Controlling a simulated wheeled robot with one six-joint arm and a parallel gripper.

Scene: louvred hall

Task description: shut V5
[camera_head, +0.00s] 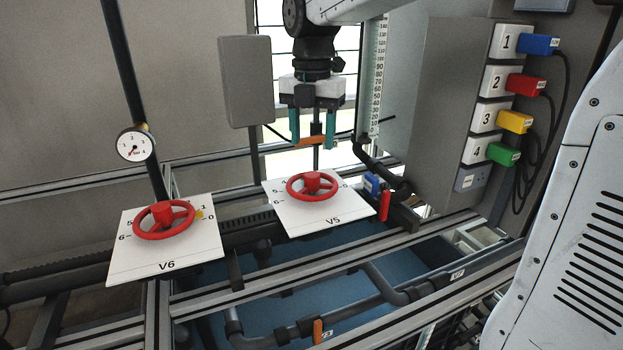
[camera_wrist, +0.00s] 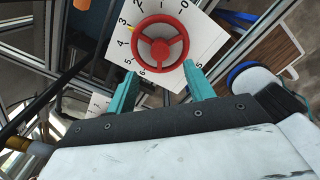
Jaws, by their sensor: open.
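The V5 valve's red three-spoked handwheel (camera_head: 312,186) lies on a white dial plate (camera_head: 327,223) marked V5. My gripper (camera_head: 313,140) hangs above and behind it in the head view, teal fingers apart, pointing down. In the wrist view a red handwheel (camera_wrist: 160,47) on a numbered dial plate (camera_wrist: 208,45) lies just ahead of my open gripper (camera_wrist: 161,80), nothing between the fingers. A yellow pointer (camera_wrist: 129,29) sits near the 3. In the head view I cannot make out V5's pointer.
The similar V6 handwheel (camera_head: 163,220) is at left, with a pressure gauge (camera_head: 133,144) behind it. A blue lever (camera_head: 372,184) and a red lever (camera_head: 385,206) stand right of V5. A grey box (camera_head: 246,80) and numbered sockets with coloured plugs (camera_head: 526,85) flank the arm.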

